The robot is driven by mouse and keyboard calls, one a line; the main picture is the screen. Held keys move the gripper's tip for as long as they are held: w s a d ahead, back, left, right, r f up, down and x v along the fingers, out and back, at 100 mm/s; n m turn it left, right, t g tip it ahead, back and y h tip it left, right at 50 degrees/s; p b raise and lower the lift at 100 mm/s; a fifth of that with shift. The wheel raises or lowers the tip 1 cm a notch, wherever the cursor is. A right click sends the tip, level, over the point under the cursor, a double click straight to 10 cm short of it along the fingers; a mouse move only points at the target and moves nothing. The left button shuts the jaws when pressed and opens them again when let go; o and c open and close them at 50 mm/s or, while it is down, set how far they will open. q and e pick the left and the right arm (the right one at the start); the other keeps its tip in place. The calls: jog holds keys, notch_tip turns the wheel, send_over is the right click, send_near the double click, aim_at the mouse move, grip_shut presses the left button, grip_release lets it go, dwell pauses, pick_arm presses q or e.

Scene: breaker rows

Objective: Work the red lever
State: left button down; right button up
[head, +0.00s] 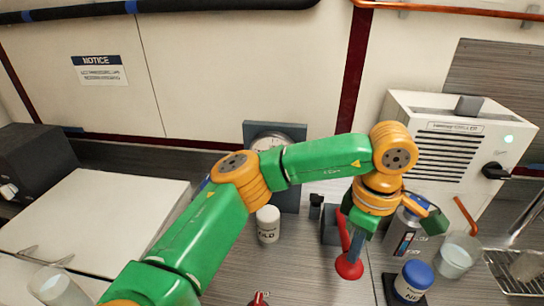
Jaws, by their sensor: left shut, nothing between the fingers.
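A red upright piece (345,232), which looks like the red lever, stands beside a dark grey box on the counter. Below it is a red round flared piece (348,267); I cannot tell whether the two are joined. My left gripper (361,224) points down from its orange wrist, right over and beside the red parts. It is shut and holds nothing. The wrist partly hides the area behind, and I cannot tell whether the fingers touch the red piece. My right gripper is not in view.
A white jar (268,224) stands left of the gripper, before a grey gauge (270,143). Right of it are a silver can (403,232), a blue-lidded jar (414,280) and a cup (458,256). A white machine (447,140) stands behind. A small red object (258,299) shows at the bottom edge.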

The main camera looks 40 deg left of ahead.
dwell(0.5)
pick_arm(q)
notch_tip(320, 180, up, 5)
jog(key=p, duration=0.4)
jog(key=shift+r, duration=0.15)
jog(key=shift+f, duration=0.2)
